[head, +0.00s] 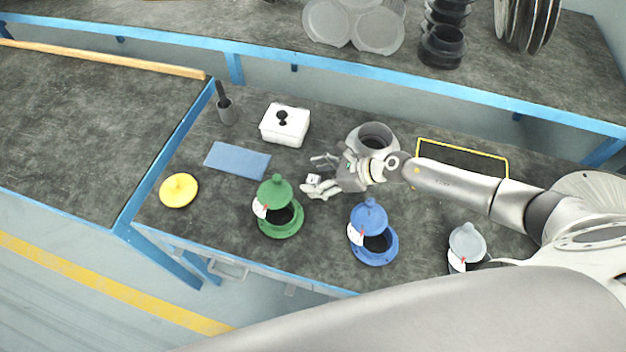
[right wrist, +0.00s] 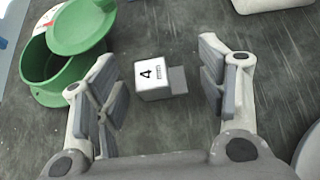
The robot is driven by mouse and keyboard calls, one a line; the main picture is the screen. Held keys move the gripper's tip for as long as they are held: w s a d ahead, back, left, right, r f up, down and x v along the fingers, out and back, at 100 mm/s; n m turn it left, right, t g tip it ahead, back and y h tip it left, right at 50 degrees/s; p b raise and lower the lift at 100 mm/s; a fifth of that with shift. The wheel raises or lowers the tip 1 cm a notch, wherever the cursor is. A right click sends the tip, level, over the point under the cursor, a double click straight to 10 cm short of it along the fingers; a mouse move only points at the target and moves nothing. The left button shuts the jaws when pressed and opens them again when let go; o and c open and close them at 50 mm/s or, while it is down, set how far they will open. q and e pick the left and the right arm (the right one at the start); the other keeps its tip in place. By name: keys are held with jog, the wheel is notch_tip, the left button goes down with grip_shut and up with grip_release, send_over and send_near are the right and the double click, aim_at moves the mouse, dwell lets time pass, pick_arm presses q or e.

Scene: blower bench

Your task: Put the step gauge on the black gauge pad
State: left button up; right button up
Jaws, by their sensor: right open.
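The step gauge is a small grey block with a white face marked "4" and a lower grey step. In the right wrist view the step gauge (right wrist: 152,78) stands on the dark bench between the spread fingers, touching neither. In the head view it is small and partly hidden beside the fingers. My right gripper (head: 319,174) is open and empty; its fingers also show in the right wrist view (right wrist: 165,88). A dark rectangle with a yellow border, apparently the black gauge pad (head: 462,143), lies at right behind my right arm, which partly covers it. My left gripper is out of view.
A green housing (head: 283,224) with a tilted lid stands close to the gripper. A blue housing (head: 378,251), grey housing (head: 467,240), metal ring (head: 394,133), white box (head: 286,128), blue mat (head: 236,160) and yellow lid (head: 179,195) surround it. A raised shelf (head: 250,47) runs behind.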

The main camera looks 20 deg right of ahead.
jog(key=shift+c, duration=0.3)
jog(key=c, duration=1.3)
jog(key=shift+r, duration=0.1)
